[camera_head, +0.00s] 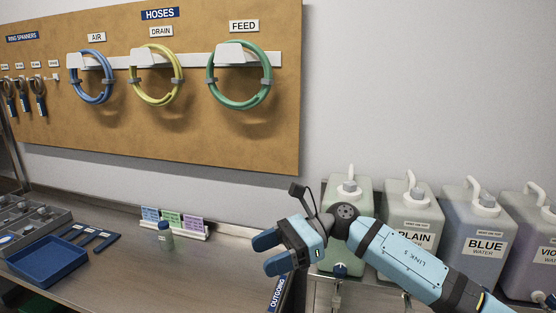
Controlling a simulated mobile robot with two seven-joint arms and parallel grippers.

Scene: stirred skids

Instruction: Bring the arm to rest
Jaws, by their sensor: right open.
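My right arm comes in from the lower right, light blue with dark joints. Its gripper (268,252) points left, with its two blue fingers apart and nothing between them. It is above the right end of the grey bench (150,270), in front of the leftmost jug (340,200). My left gripper is not in view.
A small bottle (165,236) stands on the bench near a card rack (175,226). A blue tray (48,262) sits at left. Jugs, including one labelled BLUE (480,240), line the right. Coiled hoses (240,75) hang on the board (200,140). The bench's middle is clear.

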